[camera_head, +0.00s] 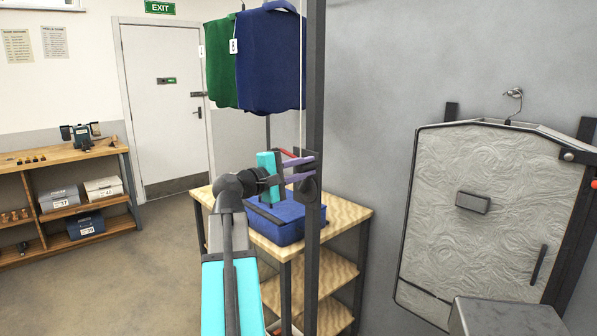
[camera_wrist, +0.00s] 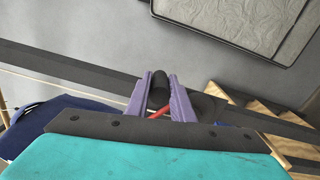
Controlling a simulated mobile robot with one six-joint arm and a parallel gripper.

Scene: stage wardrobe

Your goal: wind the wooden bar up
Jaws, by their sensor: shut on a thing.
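My gripper (camera_head: 302,169) is at the dark upright post (camera_head: 314,85), in front of its winch. In the wrist view its two purple fingers (camera_wrist: 160,88) are shut on a black crank grip (camera_wrist: 158,92) between them. A red crank arm (camera_wrist: 158,112) shows below the grip; it also shows in the head view (camera_head: 289,153). A dark round winch part (camera_wrist: 203,105) sits on the post just right of the fingers. A pale cord (camera_head: 301,120) runs up along the post. The wooden bar is not in view.
A green garment (camera_head: 221,70) and a blue garment (camera_head: 268,60) hang at the top. A wooden shelf table (camera_head: 350,212) with a blue case (camera_head: 285,226) stands behind the post. A grey padded case (camera_head: 495,200) hangs on the right wall. Open floor (camera_head: 120,285) lies left.

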